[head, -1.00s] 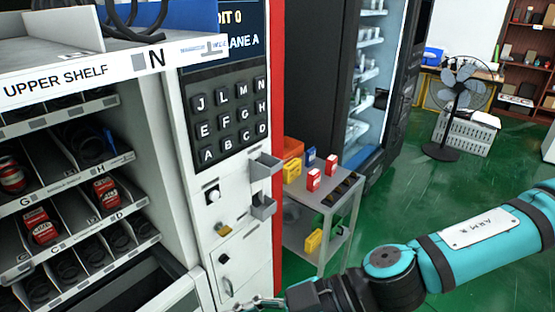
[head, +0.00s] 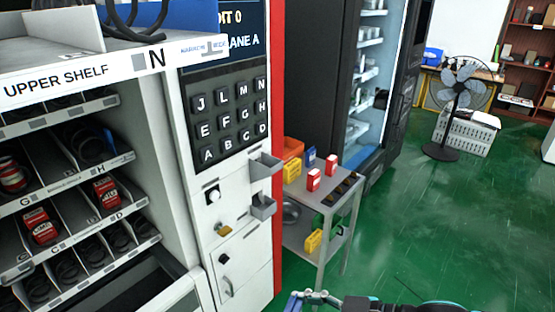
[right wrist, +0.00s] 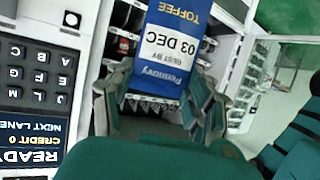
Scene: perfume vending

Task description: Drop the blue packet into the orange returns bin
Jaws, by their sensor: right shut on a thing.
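The blue packet (right wrist: 170,50), printed "TOFFEE" and "03 DEC", is held between the fingers of my right gripper (right wrist: 162,92). In the head view my right gripper (head: 318,297) is at the bottom edge, with a small blue piece of the packet (head: 292,302) beside it. The orange bin (head: 293,147) stands on the far left of the grey cart's top, partly hidden by the vending machine and a yellow box. My gripper is in front of the cart, apart from the bin. My left gripper is not in view.
The grey cart (head: 325,192) also holds yellow, red and blue boxes. The vending machine (head: 235,255), with two small grey trays jutting from it, stands left of the cart. A fan (head: 460,95) stands farther back. The green floor at right is clear.

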